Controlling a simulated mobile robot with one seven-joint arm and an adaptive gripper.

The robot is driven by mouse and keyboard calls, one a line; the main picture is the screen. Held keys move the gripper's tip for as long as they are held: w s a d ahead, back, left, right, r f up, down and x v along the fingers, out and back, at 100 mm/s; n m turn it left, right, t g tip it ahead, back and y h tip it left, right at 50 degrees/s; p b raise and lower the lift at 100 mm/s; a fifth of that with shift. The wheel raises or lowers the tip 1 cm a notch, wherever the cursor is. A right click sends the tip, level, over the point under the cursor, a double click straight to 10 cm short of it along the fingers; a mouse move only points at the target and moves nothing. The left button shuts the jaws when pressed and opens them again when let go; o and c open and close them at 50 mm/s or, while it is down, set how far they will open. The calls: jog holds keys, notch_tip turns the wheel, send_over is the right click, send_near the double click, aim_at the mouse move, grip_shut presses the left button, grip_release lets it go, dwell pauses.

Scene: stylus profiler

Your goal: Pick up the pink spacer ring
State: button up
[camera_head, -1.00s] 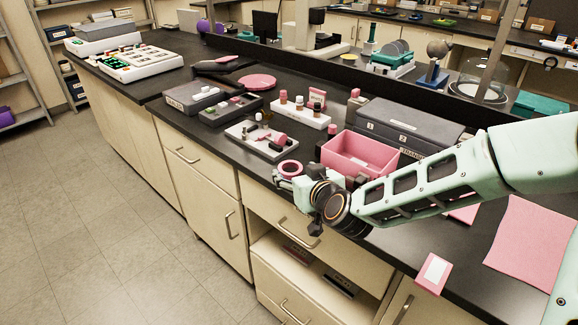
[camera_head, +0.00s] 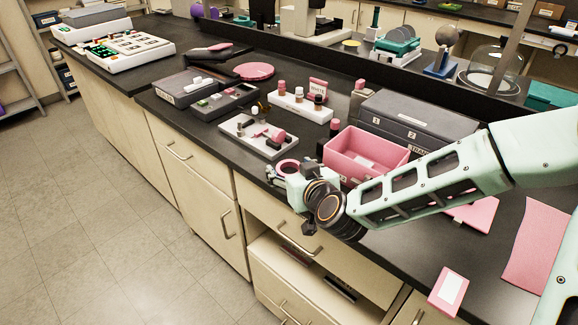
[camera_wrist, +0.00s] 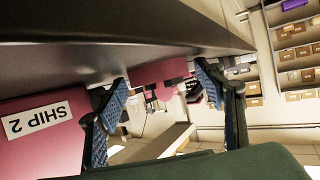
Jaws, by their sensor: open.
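The pink spacer ring (camera_head: 288,167) lies on the black bench top near its front edge, just left of the pink bin, with its dark centre showing. My gripper (camera_head: 280,176) is low at the bench edge, right at the ring in the head view, and partly covers its near side. In the wrist view my gripper (camera_wrist: 162,84) is open, with its two blue-padded fingers apart. A pink piece (camera_wrist: 158,72), seemingly the ring edge-on, shows between them against the bench. I cannot tell whether a finger touches it.
A white tray (camera_head: 235,130) with small parts lies left of the ring. A grey case (camera_head: 415,125) stands behind the bin. Bare bench surrounds the ring's left side.

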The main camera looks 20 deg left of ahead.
jog(key=c, duration=1)
jog(key=shift+r, duration=0.1)
jog(key=shift+c, duration=0.3)
